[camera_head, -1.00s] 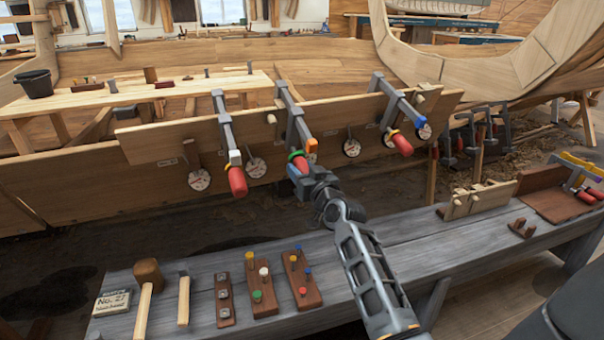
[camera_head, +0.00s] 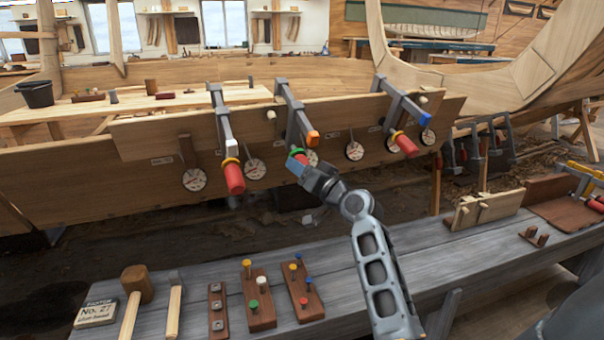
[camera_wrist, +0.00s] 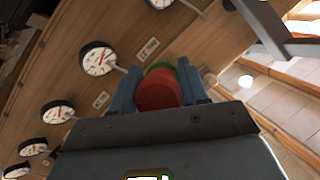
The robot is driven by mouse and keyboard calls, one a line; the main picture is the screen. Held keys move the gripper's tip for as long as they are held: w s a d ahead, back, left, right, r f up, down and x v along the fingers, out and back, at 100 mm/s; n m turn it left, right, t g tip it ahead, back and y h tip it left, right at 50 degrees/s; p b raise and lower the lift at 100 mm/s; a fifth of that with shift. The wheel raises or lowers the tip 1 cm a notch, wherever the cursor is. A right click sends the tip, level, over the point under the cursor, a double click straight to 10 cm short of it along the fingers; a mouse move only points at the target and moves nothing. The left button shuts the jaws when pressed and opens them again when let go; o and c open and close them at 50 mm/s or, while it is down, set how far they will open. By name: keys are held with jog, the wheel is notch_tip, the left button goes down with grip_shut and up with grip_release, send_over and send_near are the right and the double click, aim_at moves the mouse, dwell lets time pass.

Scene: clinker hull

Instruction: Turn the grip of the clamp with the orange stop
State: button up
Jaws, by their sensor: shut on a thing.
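The clamp with the orange stop (camera_head: 313,137) is the middle one of three clamps on the plank (camera_head: 350,115). Its grip is mostly hidden behind my gripper in the head view; a green ring (camera_head: 296,153) shows at its upper end. In the wrist view the red grip (camera_wrist: 157,90) with its green ring (camera_wrist: 162,68) sits between my two blue-grey fingers. My gripper (camera_head: 299,168) is shut on this grip, reaching up from below. The wrist view also shows my gripper (camera_wrist: 162,92) close to the plank.
The clamp with the white stop (camera_head: 232,147) hangs to the left and the clamp with the blue stop (camera_head: 425,119) to the right, both with red grips. Several dial gauges (camera_head: 194,179) line the plank. Below, a grey bench (camera_head: 365,300) holds mallets and peg blocks.

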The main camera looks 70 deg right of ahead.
dwell(0.3)
jog(key=o, duration=1)
jog(key=shift+c, duration=0.2)
jog(key=v, duration=0.7)
jog(key=shift+s+a, duration=0.15)
jog(key=shift+s, duration=0.2)
